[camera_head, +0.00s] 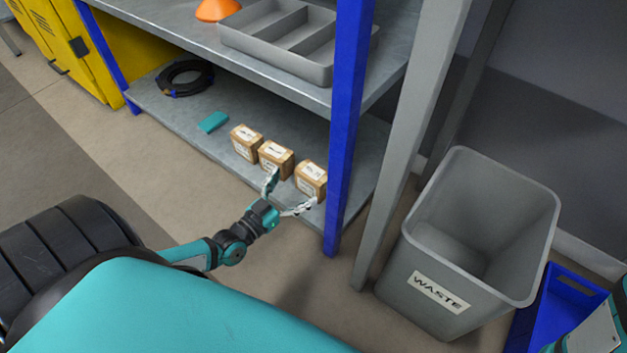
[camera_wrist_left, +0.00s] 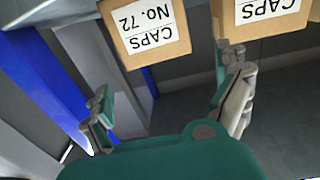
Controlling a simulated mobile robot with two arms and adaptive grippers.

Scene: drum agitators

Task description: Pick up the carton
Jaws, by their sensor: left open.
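Three small brown cartons with white labels stand in a row on the lower shelf in the head view: a left one (camera_head: 246,141), a middle one (camera_head: 276,159) and a right one (camera_head: 311,179). My left gripper (camera_head: 289,196) is open and empty in front of the middle and right cartons. In the left wrist view the picture is upside down. The right carton (camera_wrist_left: 148,30), labelled "CAPS No. 72", shows ahead, between and beyond the open fingers (camera_wrist_left: 170,82). The neighbouring carton (camera_wrist_left: 262,14) shows partly at the top right. My right gripper is not in view.
The lower shelf (camera_head: 150,98) also holds a teal item (camera_head: 213,122) and a coiled black cable (camera_head: 185,78). A blue post (camera_head: 347,130) stands close right of the cartons. A grey tray (camera_head: 280,58) sits above. A grey waste bin (camera_head: 450,285) stands at right.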

